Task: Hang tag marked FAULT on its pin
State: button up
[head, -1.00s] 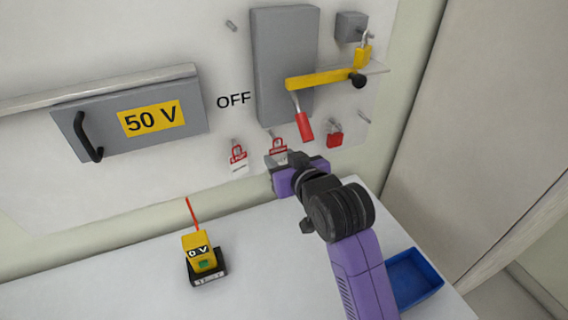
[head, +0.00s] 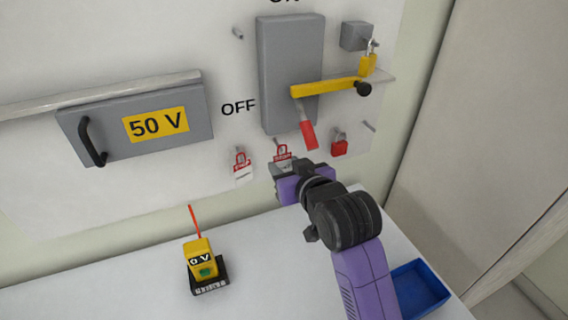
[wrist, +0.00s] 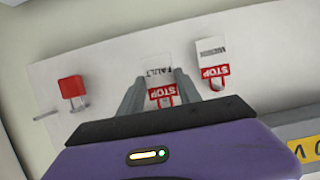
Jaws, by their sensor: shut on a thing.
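The FAULT tag (wrist: 157,78) is white with a red STOP part and a red loop. It sits between the two fingers of my gripper (wrist: 160,92), which is shut on it. In the head view my gripper (head: 283,167) is at the panel, with the tag's red top (head: 283,152) showing above the fingers. A small pin (head: 275,140) sticks out just above the tag. I cannot tell whether the loop is around this pin. A second red and white STOP tag (head: 242,165) hangs to the left, and shows in the wrist view (wrist: 212,65).
A red padlock (head: 339,147) hangs right of my gripper. A yellow tester (head: 200,258) stands on the white table, and a blue tray (head: 420,288) lies beside my arm.

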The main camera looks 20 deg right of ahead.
jog(key=s+p, duration=0.1)
jog(key=s, duration=0.5)
jog(key=shift+s, duration=0.25)
dwell(0.7)
jog(key=shift+s, duration=0.1)
dwell(1.2)
jog(key=shift+s, duration=0.1)
